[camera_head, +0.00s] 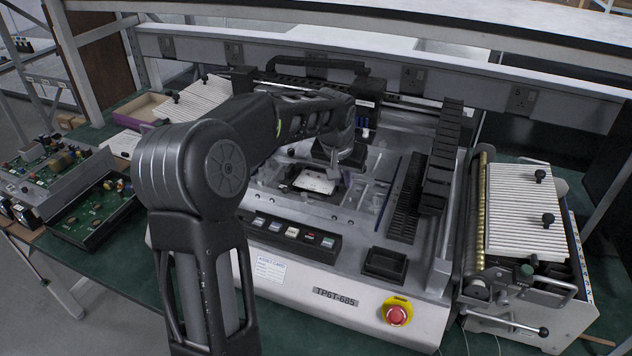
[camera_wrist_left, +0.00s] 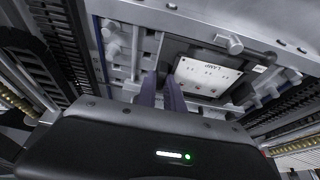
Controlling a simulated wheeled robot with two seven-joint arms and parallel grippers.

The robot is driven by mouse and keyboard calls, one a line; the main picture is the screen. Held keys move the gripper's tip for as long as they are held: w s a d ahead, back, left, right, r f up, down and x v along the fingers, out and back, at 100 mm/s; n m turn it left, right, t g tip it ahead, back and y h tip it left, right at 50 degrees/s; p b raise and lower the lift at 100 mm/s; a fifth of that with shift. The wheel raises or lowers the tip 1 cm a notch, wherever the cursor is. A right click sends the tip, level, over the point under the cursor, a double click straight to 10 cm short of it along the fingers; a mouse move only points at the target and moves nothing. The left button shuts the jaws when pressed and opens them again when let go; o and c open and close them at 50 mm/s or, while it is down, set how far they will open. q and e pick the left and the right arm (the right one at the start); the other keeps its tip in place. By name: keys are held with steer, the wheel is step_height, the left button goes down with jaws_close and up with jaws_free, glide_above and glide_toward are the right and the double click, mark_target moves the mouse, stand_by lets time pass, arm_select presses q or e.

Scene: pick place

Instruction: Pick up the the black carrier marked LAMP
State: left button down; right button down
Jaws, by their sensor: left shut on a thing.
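The black carrier marked LAMP (camera_wrist_left: 207,76) shows in the left wrist view, with a white labelled plate on top and black edges around it. In the head view its white plate (camera_head: 314,182) lies in the middle of the grey machine's bed. My left gripper (camera_head: 337,168) is low over the bed at the carrier's side. In the wrist view its two fingers (camera_wrist_left: 162,93) are close together beside the plate, shut on the carrier. The exact contact is partly hidden, and I cannot tell whether the carrier is clear of the bed. My right gripper is not in view.
The machine (camera_head: 330,300) has a row of buttons and a red stop button (camera_head: 397,312) in front. A black rack (camera_head: 408,200) stands right of the bed. Circuit boards (camera_head: 88,210) lie on the green table at left, and a roller unit (camera_head: 525,240) stands at right.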

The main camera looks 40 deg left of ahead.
arm_select(q)
steer(key=shift+r, duration=0.1)
step_height(320, 180, up, 10)
steer(key=shift+b, duration=0.3)
stand_by(0.4)
stand_by(0.5)
